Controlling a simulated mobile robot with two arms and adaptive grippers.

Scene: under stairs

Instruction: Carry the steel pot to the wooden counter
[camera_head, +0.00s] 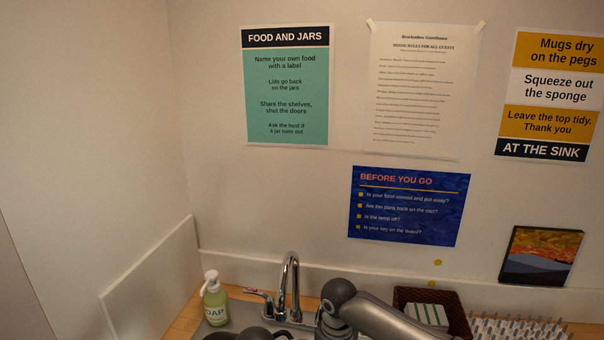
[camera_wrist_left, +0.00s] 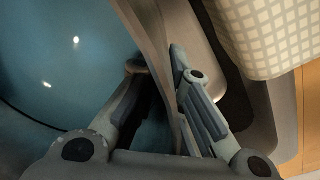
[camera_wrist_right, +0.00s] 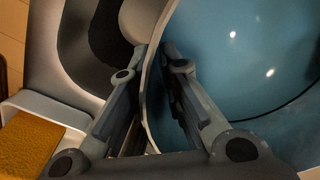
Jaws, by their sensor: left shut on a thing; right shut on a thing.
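The steel pot shows only in part, as a curved grey wall with a glossy blue inside, in the left wrist view (camera_wrist_left: 70,85) and the right wrist view (camera_wrist_right: 240,70). I cannot tell whether the blue is liquid. My left gripper (camera_wrist_left: 158,65) is shut on the pot's wall, one finger on each side of it. My right gripper (camera_wrist_right: 155,58) is shut on the opposite wall in the same way. The pot and both grippers' fingers are out of the head view. A wooden counter strip (camera_head: 183,324) shows beside the sink in the head view.
A tap (camera_head: 290,285) and a green soap bottle (camera_head: 215,303) stand at the sink. A dark basket (camera_head: 455,314) and a pegged rack (camera_head: 520,328) are to the right. A checked cloth (camera_wrist_left: 268,35) and a yellow pad (camera_wrist_right: 25,145) lie close to the pot.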

